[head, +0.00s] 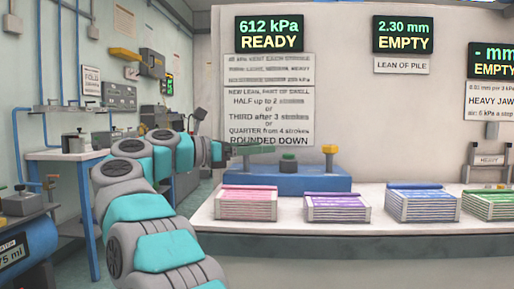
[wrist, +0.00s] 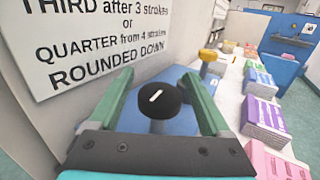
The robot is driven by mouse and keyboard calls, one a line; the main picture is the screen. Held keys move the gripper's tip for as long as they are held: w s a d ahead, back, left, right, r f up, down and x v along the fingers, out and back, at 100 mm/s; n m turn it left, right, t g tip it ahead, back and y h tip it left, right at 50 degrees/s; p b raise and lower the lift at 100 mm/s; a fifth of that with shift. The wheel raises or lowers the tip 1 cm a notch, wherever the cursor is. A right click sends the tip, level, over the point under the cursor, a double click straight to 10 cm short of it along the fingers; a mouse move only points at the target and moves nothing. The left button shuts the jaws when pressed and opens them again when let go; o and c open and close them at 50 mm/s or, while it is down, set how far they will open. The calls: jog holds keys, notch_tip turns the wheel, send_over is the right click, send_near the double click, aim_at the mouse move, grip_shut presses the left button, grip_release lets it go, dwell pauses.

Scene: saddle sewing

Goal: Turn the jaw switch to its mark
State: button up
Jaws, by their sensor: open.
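A round black knob (wrist: 157,100) with a short white line on its top stands on a grey stem in the wrist view. I take it to be the jaw switch, though no label for it shows. My gripper (wrist: 160,76) is open, with one green finger on each side of the knob. I cannot tell whether either finger touches it. In the head view my gripper (head: 274,149) reaches in from the left above a blue base (head: 270,183). No mark for the white line to meet can be made out.
A yellow knob (head: 330,150) stands on the right of the blue base. Pink (head: 246,204), purple (head: 337,208) and blue (head: 421,201) stacks lie along the white counter (head: 290,222). A printed wall sign (head: 268,115) hangs close behind my gripper.

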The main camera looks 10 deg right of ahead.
jog(key=shift+d, duration=0.15)
jog(key=shift+c, duration=0.2)
grip_shut()
dwell(0.4)
